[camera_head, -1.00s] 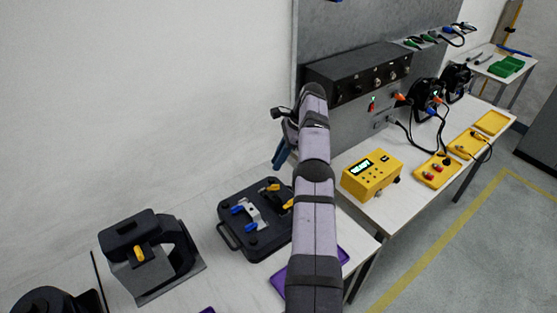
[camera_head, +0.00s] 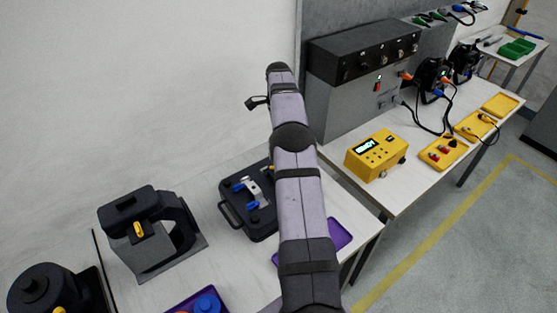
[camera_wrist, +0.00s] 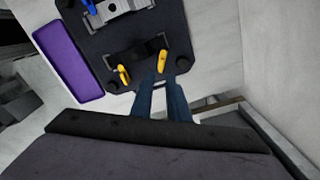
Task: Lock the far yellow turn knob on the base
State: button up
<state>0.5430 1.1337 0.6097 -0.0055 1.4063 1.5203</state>
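The base (camera_head: 262,225) is a black plate with a handle, on the white table left of my arm; it also shows in the wrist view (camera_wrist: 100,45). Its far yellow turn knob (camera_head: 271,171) is partly hidden by my arm. In the wrist view this appears to be the right yellow knob (camera_wrist: 161,61), long and nearly upright in the picture. The other yellow knob (camera_wrist: 123,74) sits to its left, tilted. My gripper's (camera_wrist: 160,80) blue fingers are apart and empty. Their tips point at the right knob, just short of it in the picture; contact cannot be told.
A purple tray (camera_wrist: 68,61) lies beside the base. A black clamp-like fixture (camera_head: 150,235) stands left of the base. A yellow device (camera_head: 375,155) is on the table to the right. The wall rises behind the base.

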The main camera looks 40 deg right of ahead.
jog(key=shift+w+a, duration=0.15)
jog(key=shift+f+p, duration=1.5)
jog(key=shift+f, duration=2.05)
grip_shut()
